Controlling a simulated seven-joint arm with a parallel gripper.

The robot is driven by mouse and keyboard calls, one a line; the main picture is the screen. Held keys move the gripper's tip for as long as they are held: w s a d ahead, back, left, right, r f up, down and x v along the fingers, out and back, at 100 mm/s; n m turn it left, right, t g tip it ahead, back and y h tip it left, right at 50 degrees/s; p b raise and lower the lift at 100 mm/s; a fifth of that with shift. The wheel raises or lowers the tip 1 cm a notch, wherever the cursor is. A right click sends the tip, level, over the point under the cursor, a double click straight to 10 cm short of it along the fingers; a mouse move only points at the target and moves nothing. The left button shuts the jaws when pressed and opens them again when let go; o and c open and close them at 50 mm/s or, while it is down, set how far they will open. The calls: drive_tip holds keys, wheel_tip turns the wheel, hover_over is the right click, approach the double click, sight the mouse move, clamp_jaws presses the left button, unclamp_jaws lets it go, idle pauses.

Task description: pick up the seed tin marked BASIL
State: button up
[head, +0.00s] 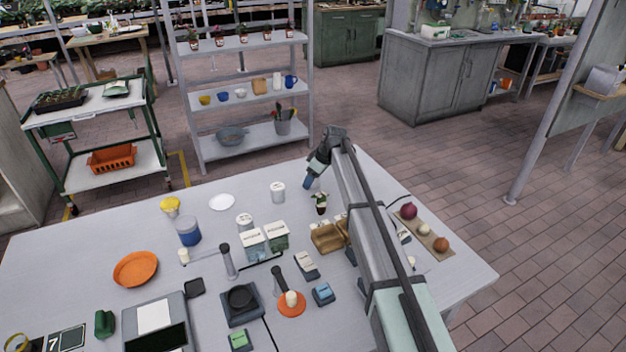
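I cannot read the word BASIL on anything in the head view. Two box-like containers with white, marked tops, a left one (254,243) and a right one (277,236), stand side by side mid-table; their lettering is too small to read. Two white lidded cylinders, a far one (278,191) and a nearer one (244,222), stand behind them. Which of these, if any, is the basil tin I cannot tell. My gripper (308,183) hangs above the table's far side, right of the far cylinder and apart from it. Its fingers are too small to show whether they are open.
A small potted plant (321,203) stands just below my gripper, with a brown carton (328,238) nearer. An orange dish (135,269), a blue jar (188,232) and a white plate (222,202) are to the left. A board (424,231) with vegetables lies right of my arm.

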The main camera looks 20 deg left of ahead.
drive_tip(key=c, duration=0.7)
drive_tip(key=shift+r, duration=0.1)
